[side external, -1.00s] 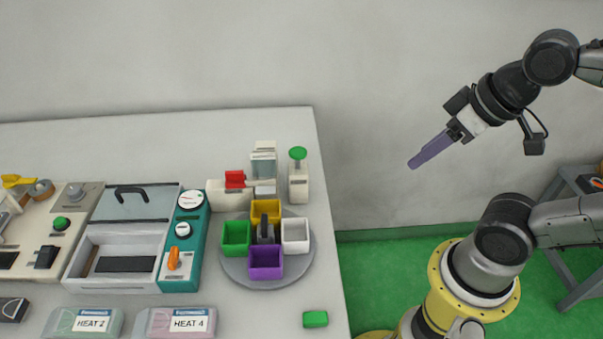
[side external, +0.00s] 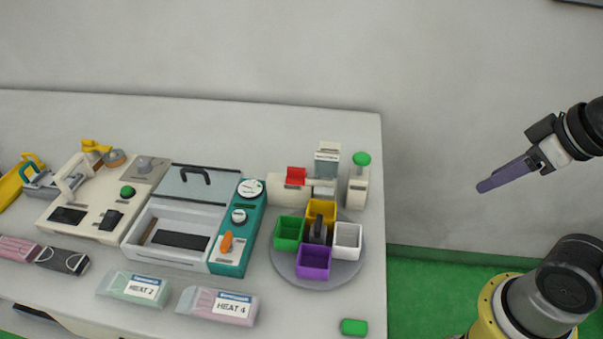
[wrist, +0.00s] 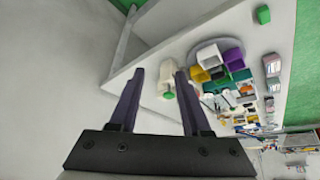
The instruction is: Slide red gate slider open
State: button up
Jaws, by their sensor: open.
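The red gate slider (side external: 296,175) is a small red block on top of a cream housing (side external: 287,189) near the back right of the table. My gripper (side external: 482,187) has long purple fingers and hangs in the air right of the table's edge, well apart from the slider. In the wrist view my gripper (wrist: 160,72) is open, with nothing between its two fingers. The red slider cannot be made out in the wrist view.
A post with a green button (side external: 361,160) stands right of the gate. A turntable (side external: 345,274) with coloured bins is in front. A teal panel (side external: 238,235) and a lidded grey tray (side external: 145,252) are to the left. The air between gripper and table looks clear.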

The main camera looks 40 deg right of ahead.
jog(key=shift+c, duration=0.2)
dwell(0.4)
jog(key=w+a+r+n+g, duration=0.1)
jog(key=w+a+r+n, duration=0.15)
jog(key=w+r, duration=0.5)
jog(key=w+a+r+n+g, duration=0.1)
jog(key=w+a+r+n, duration=0.15)
jog(key=w+r, duration=0.55)
jog(key=n+g, duration=0.4)
send_over(296, 168)
notch_tip(296, 168, down, 15)
notch_tip(296, 168, down, 13)
jog(key=shift+r, duration=0.1)
